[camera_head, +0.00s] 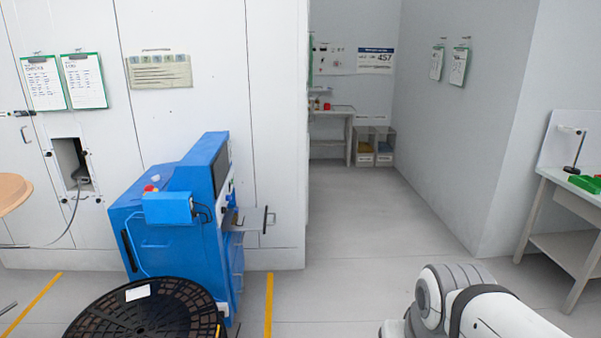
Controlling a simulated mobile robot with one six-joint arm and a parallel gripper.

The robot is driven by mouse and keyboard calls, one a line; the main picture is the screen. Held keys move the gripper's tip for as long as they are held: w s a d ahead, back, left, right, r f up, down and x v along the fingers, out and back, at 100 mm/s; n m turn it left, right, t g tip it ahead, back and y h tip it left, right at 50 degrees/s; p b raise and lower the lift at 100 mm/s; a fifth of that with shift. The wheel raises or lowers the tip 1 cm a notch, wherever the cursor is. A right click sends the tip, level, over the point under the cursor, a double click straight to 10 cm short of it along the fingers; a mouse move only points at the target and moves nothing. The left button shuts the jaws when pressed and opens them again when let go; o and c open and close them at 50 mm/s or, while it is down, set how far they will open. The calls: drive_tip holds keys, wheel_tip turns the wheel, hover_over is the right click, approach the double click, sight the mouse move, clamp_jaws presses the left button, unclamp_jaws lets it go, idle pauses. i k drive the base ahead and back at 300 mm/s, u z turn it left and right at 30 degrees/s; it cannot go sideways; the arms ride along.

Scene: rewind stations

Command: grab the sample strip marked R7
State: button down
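I cannot make out a sample strip marked R7 in the head view. A beige strip-like panel (160,71) with small labels along its top is on the white wall at the upper left; its markings are too small to read. My arm shows at the lower right, but its gripper is outside the picture.
A blue machine (177,225) stands at the left, with a black slotted reel (146,312) in front. Two clipboards (63,82) hang on the left wall. A passage with clear floor (375,215) leads back to a table (334,112) and bins. A workbench (572,200) stands right.

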sight(235, 217)
drive_tip(key=u, duration=0.1)
drive_tip(key=i, duration=2.25)
drive_tip(key=u, duration=1.05)
